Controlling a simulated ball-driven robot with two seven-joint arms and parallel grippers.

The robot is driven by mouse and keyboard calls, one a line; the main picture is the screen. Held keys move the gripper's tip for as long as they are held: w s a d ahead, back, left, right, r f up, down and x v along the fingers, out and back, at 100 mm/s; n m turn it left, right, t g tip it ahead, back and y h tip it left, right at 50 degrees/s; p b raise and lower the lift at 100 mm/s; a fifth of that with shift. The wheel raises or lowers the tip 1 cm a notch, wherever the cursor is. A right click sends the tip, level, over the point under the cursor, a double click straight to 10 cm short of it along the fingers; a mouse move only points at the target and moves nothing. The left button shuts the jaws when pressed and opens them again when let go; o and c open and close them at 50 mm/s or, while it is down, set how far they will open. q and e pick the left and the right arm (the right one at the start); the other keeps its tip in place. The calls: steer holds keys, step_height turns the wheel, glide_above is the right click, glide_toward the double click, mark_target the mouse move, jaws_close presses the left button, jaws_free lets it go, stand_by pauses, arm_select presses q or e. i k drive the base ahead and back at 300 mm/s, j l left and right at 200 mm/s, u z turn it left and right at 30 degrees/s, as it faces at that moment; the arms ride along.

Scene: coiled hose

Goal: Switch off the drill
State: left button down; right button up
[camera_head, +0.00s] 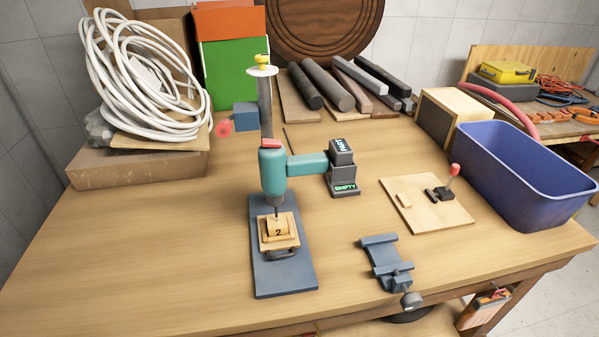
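The teal drill (272,170) stands upright near the middle of the table, on a dark grey column and base plate (285,275). A red part (271,142) sits on top of its body; I cannot tell its switch state. A yellow knob (262,61) over a white disc tops the column. The bit points down at a wooden block marked 2 (278,229); I cannot tell whether they touch. A teal arm joins the drill to a dark box (342,165) lettered "PART", with a lit green "EMPTY" sign (345,188) below. Neither gripper is in view.
A grey vise (385,262) lies front right. A wooden board with a red-tipped toggle clamp (440,193) and a blue bin (525,172) are to the right. A coiled white hose (140,80) is back left. The table's left front is clear.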

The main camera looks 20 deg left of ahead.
mark_target(267, 142)
steer(key=k+j+z, duration=0.55)
steer(key=j+z, duration=0.15)
steer(key=j, duration=0.15)
